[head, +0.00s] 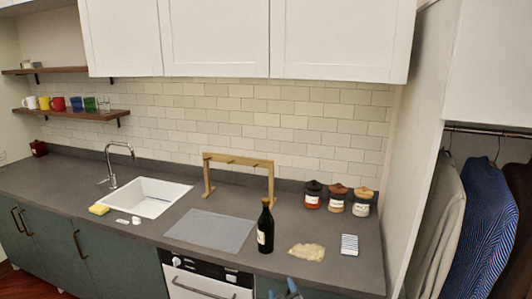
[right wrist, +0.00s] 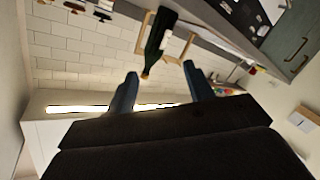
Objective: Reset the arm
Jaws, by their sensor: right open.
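My right gripper (head: 285,291) shows only as blue fingertips at the bottom edge of the head view, in front of the counter. In the right wrist view the two blue fingers of the right gripper (right wrist: 161,82) are spread apart with nothing between their tips. A dark green bottle with a pale label (head: 265,228) stands upright on the counter, behind the right gripper. It also shows upside down in the right wrist view (right wrist: 158,45), beyond the fingers and apart from them. My left gripper is in neither view.
The dark counter (head: 335,268) holds a white sink (head: 148,197), a grey mat (head: 210,231), a wooden rack (head: 240,160), several lidded jars (head: 337,199), a beige patch (head: 307,251) and a striped box (head: 349,245). White cupboards (head: 230,38) hang above. Clothes (head: 482,220) hang at right.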

